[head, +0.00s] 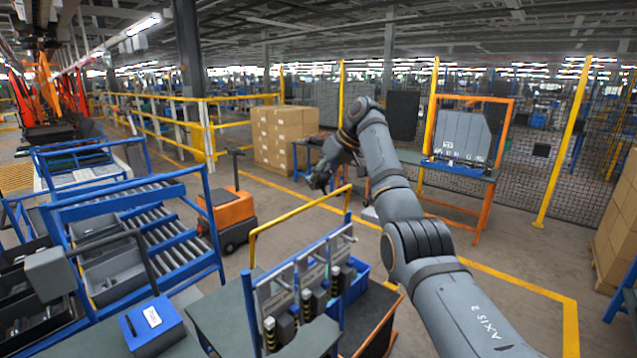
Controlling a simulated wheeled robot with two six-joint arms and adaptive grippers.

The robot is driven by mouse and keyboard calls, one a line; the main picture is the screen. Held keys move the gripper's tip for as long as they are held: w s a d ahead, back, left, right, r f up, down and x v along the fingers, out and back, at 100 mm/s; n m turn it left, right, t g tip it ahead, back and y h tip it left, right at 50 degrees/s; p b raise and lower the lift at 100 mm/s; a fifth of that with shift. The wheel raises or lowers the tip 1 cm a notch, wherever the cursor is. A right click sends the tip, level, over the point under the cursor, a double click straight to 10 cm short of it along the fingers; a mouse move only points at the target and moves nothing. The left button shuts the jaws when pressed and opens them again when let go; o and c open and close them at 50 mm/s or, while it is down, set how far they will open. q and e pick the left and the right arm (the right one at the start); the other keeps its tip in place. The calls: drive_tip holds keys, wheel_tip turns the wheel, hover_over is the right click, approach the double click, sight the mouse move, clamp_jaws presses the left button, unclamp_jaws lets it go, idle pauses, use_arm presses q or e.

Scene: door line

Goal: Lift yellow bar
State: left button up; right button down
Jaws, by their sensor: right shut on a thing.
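The yellow bar (290,215) runs along the top of a blue-framed rack (338,305) in the lower middle, rising toward the right, with bent-down ends. The rack carries grey panels and several dark upright tools with striped sleeves. My right gripper (322,184) points down at the bar's far right part and is shut on it. The fingers are small and dark here, so their exact contact with the bar is hard to see. My right arm comes in from the lower right. My left gripper is not in view.
A blue roller rack with bins (150,235) stands at left, with a blue box (150,325) on a table in front. An orange cart (228,210) and stacked cartons (285,135) stand behind. An orange-framed workstation (462,150) stands at the back right.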

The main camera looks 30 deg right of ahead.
drive_tip(key=shift+w+r, duration=0.3)
drive_tip(key=shift+r, duration=0.25)
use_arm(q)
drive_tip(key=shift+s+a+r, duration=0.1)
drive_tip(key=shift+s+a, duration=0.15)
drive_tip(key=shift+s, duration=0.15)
use_arm(e)
drive_tip(key=shift+w, duration=0.2)
drive_tip(key=c, duration=1.3)
unclamp_jaws()
drive_tip(key=o, duration=0.3)
drive_tip(key=shift+s, duration=0.25)
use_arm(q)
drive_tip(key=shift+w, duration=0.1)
use_arm(e)
drive_tip(key=shift+o, duration=0.2)
drive_tip(key=shift+f, duration=0.15)
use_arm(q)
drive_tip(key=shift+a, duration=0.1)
use_arm(e)
drive_tip(key=shift+g, duration=0.3)
drive_tip(key=v, duration=0.7)
drive_tip(key=shift+r, duration=0.25)
